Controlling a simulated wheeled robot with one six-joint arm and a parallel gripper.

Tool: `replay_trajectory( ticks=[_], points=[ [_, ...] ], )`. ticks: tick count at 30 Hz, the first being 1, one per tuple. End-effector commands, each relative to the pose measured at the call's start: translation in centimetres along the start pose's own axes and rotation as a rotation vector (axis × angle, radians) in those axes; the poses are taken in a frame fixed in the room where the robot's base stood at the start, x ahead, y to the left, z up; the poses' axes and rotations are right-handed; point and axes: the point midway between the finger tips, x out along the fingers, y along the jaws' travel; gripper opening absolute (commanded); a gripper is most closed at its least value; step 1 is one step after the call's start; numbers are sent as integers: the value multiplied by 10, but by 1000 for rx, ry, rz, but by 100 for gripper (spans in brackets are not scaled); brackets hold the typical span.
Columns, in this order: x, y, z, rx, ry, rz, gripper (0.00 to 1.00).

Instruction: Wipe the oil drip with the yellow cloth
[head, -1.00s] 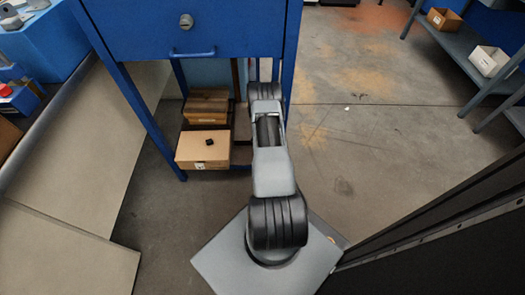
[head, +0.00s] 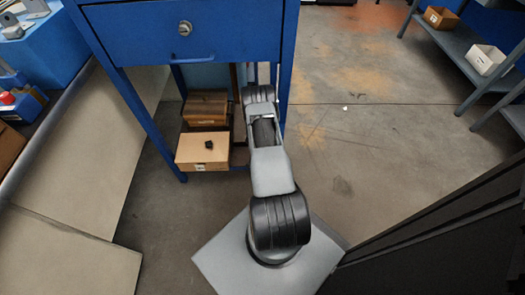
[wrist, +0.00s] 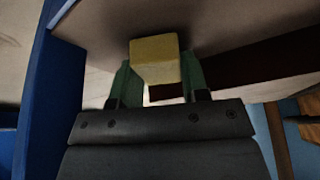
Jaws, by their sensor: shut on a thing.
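The yellow cloth (wrist: 154,58) shows in the wrist view as a small, thick, block-shaped pad. My gripper (wrist: 157,82) has green fingers, one on each side of the cloth, and is shut on it. A broad grey-brown surface (wrist: 225,22) lies behind and above the cloth; I cannot tell whether the cloth touches it. In the head view my arm reaches forward under the blue drawer bench (head: 240,35), and the bench hides my gripper and the cloth. I cannot make out the oil drip in either view.
Blue bench legs (head: 125,115) stand close to my arm. Cardboard boxes (head: 202,158) sit low under the bench, left of my arm. A grey shelf (head: 465,40) with small boxes stands at the far right. The floor (head: 350,150) right of my arm is mostly clear.

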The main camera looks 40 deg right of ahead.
Motion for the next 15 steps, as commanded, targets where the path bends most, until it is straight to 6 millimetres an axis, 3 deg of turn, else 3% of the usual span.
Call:
replay_trajectory(
  ticks=[15],
  points=[
    [-42, 0, -18, 2, -1, 0, 23]
  ],
)
